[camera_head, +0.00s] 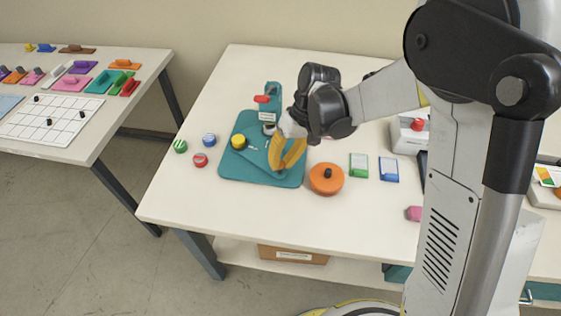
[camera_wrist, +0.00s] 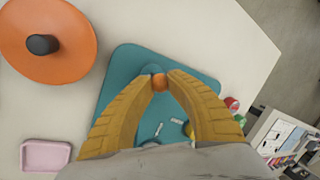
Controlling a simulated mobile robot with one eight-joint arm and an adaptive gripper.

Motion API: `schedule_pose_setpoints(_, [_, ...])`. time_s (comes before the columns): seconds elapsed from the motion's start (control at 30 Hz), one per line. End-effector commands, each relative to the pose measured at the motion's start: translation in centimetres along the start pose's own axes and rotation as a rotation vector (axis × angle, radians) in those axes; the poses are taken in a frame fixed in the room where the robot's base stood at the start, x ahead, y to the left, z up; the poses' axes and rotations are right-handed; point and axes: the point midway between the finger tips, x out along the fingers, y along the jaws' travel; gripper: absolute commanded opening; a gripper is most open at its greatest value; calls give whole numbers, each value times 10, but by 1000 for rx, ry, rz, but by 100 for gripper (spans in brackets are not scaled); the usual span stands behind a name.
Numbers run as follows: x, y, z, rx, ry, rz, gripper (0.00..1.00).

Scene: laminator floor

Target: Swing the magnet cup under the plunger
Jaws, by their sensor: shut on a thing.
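A teal base plate (camera_head: 262,178) lies on the white table, with a teal press post (camera_head: 273,92) at its back. The post has a red handle (camera_head: 262,99) and a pale plunger part (camera_head: 267,117) with a dark piece below. A yellow-topped round cup (camera_head: 239,141) sits left of the plunger, apart from it. My gripper (camera_head: 279,167) is low over the plate's right part. In the wrist view, my gripper (camera_wrist: 167,77) is shut on a small orange knob (camera_wrist: 160,84), beside a teal round piece (camera_wrist: 151,70).
An orange disc with a black knob (camera_head: 326,180) stands close right of the plate. Green, blue and red caps (camera_head: 200,160) lie to its left. Green and blue cards (camera_head: 359,166) lie further right. The table front is clear. A second table (camera_head: 105,130) stands at left.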

Motion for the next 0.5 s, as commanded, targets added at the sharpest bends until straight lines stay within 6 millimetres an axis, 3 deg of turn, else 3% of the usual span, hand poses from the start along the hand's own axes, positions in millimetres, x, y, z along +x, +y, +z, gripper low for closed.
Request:
schedule_pose_setpoints(0.17, [0,1,0,1,-1,3,0])
schedule_pose_setpoints(0.2, [0,1,0,1,-1,3,21])
schedule_pose_setpoints(0.3, [0,1,0,1,0,2,44])
schedule_pose_setpoints(0.5, [0,1,0,1,0,1,44])
